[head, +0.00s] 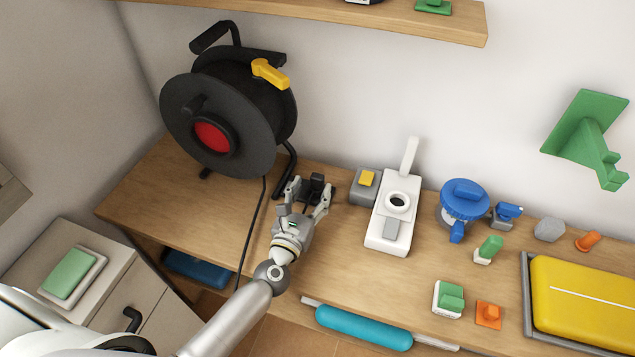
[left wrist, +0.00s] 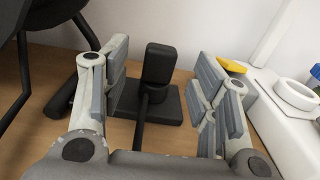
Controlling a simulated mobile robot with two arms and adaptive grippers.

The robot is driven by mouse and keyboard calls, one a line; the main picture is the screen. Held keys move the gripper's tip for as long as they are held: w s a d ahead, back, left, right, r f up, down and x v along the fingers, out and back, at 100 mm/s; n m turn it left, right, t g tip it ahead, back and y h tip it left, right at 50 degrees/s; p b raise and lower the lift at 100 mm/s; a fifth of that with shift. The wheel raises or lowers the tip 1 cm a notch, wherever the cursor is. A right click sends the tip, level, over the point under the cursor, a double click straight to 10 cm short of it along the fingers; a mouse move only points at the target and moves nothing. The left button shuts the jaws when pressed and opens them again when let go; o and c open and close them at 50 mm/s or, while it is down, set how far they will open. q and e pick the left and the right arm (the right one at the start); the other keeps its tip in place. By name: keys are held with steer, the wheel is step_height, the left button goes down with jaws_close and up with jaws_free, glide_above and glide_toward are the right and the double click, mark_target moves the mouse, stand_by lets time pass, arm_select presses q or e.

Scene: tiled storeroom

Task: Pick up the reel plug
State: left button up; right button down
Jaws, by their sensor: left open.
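The reel plug is a black block (left wrist: 159,66) that stands up from a flat black base (left wrist: 160,106) on the wooden bench. In the head view the plug (head: 317,184) shows small and dark at the fingertips. My left gripper (head: 308,190) is open around the plug. In the left wrist view its grey finger pads (left wrist: 157,78) stand on both sides of the plug, with a gap on each side. The black cable reel (head: 228,112) with a red centre stands on the bench to the left. My right gripper is not in view.
A grey block with a yellow top (head: 366,180) and a white device (head: 391,232) stand close to the right of my gripper. Blue, green and orange items and a yellow case (head: 585,300) lie further right. A black cable (head: 252,235) hangs over the bench's front edge.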

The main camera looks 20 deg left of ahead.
mark_target(316, 181)
arm_select(q)
steer(key=shift+w+r+p, duration=0.2)
steer(key=shift+w, duration=0.35)
steer(key=shift+w+r+p, duration=0.2)
steer(key=shift+w, duration=0.35)
steer(key=shift+w+d+f, duration=0.1)
steer(key=shift+w+f, duration=0.05)
steer(key=shift+w, duration=1.15)
steer(key=c, duration=1.2)
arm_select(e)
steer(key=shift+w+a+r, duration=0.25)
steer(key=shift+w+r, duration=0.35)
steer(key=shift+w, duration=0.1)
